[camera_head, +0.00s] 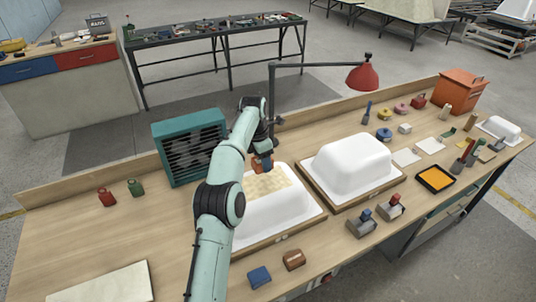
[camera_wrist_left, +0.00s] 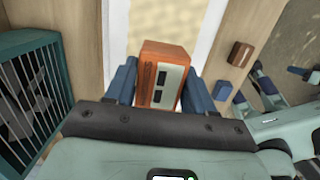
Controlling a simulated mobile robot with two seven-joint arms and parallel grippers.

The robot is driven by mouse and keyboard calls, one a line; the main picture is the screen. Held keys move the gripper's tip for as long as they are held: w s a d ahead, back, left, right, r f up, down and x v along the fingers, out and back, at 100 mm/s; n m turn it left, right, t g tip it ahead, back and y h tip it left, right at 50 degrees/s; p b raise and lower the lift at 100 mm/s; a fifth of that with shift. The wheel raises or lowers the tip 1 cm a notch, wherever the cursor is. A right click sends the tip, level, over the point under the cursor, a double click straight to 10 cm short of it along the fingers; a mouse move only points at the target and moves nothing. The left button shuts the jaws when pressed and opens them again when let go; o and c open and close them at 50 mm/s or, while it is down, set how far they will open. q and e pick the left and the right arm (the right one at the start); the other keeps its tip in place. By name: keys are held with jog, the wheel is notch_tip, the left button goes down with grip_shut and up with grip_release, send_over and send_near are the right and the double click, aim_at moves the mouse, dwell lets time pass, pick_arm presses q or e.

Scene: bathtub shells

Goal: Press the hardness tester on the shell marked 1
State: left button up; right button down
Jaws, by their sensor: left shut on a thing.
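The hardness tester (camera_wrist_left: 162,75) is an orange block with a pale face and dark slots. My left gripper (camera_wrist_left: 165,90) is shut on it, with a blue finger on each side. In the head view my left gripper (camera_head: 262,160) is over the left white shell (camera_head: 280,208), at the far end of its beige patch. The arm hides part of this shell. I cannot tell whether the tester touches it. A second white shell (camera_head: 352,165) stands to the right on its own board. Small labels on the board fronts are too small to read.
A teal slatted unit (camera_head: 190,145) stands left of the shells. A red lamp (camera_head: 362,77) arches behind them. A brown block (camera_head: 294,260) and a blue block (camera_head: 260,277) lie in front. Several small tools fill the right side. The bench's left part is mostly clear.

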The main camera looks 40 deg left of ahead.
aim_at(262, 172)
pick_arm(q)
jog(key=shift+s+f, duration=0.35)
jog(key=shift+f, duration=2.35)
jog(key=shift+f, duration=0.6)
jog(key=shift+r, duration=0.1)
jog(key=shift+w+r, duration=0.2)
jog(key=shift+r, duration=1.45)
jog(key=shift+s+r, duration=0.1)
jog(key=shift+r, duration=1.7)
